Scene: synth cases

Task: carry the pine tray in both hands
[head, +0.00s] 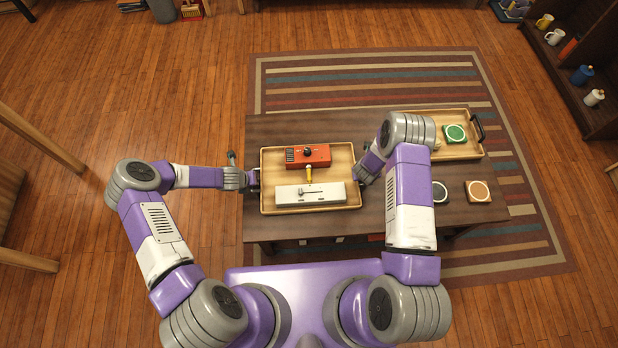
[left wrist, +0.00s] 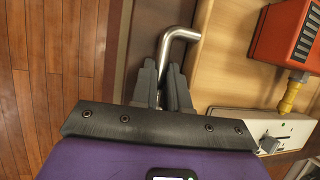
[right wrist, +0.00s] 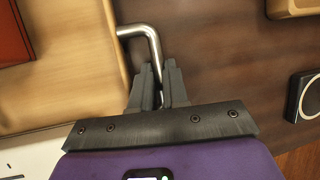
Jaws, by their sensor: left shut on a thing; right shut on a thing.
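The pine tray (head: 354,200) is over the dark table, level as far as I can see. It carries a red-orange box with a black knob (head: 308,155), a white box with a lever (head: 311,194) and a small yellow piece (head: 309,174) between them. My left gripper (head: 253,179) is shut on the tray's left metal handle (left wrist: 180,34). My right gripper (head: 361,172) is shut on the right metal handle (right wrist: 140,30). My right forearm covers some of the table beside the tray. I cannot tell whether the tray touches the table.
A second wooden tray (head: 473,151) with a black handle and a green-topped block (head: 454,133) is at the table's right. A dark-topped block (head: 439,191) and a brown-topped block (head: 478,191) are nearer me. A shelf with mugs (head: 600,110) stands far right. Floor at left is mostly clear.

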